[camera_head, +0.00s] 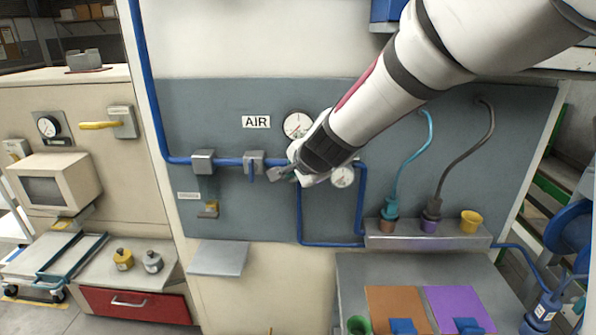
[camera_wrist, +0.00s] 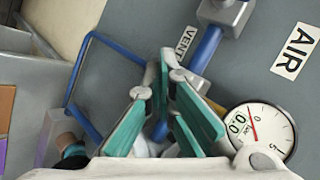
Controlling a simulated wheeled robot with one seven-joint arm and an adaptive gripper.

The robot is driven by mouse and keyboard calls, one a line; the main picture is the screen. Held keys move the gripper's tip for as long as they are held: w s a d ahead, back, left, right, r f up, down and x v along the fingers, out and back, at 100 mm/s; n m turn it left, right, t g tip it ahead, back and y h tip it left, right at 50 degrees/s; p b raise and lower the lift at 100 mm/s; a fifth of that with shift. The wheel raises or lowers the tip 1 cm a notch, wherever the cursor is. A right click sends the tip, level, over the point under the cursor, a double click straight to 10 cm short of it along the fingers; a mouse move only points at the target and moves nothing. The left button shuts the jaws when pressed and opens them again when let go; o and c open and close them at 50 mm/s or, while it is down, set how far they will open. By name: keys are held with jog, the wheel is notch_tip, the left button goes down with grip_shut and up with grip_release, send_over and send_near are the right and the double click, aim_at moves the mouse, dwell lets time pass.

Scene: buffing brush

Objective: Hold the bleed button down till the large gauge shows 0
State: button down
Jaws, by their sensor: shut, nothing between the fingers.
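My gripper (camera_head: 281,174) is shut and empty, in front of the blue air pipe on the grey panel. Its teal-padded fingers also show in the wrist view (camera_wrist: 166,75). A VENT label (camera_wrist: 186,44) shows just beyond the fingertips, so contact cannot be told.
A smaller gauge (camera_head: 342,177) is right of my gripper. Grey pipe fittings (camera_head: 203,162) stand out at the left. A shelf (camera_head: 415,236) with cups and hoses is at the right. A grey ledge (camera_head: 218,258) juts out below.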

jog(key=shift+s, duration=0.85)
jog(key=s, duration=0.5)
jog(key=shift+a, duration=0.1)
jog(key=s+d+r+n+g, duration=0.1)
jog(key=s+d+r+n, duration=0.55)
jog(key=s, duration=0.25)
jog(key=s+d+f+n+g+h, duration=0.1)
jog(key=s+d+n, duration=0.4)
jog(key=s+d, duration=0.9)
jog(key=s+g+h, duration=0.1)
jog(key=s+h, duration=0.1)
jog(key=s, duration=0.2)
jog(key=shift+d+g+h, duration=0.15)
jog(key=shift+g+h, duration=0.15)
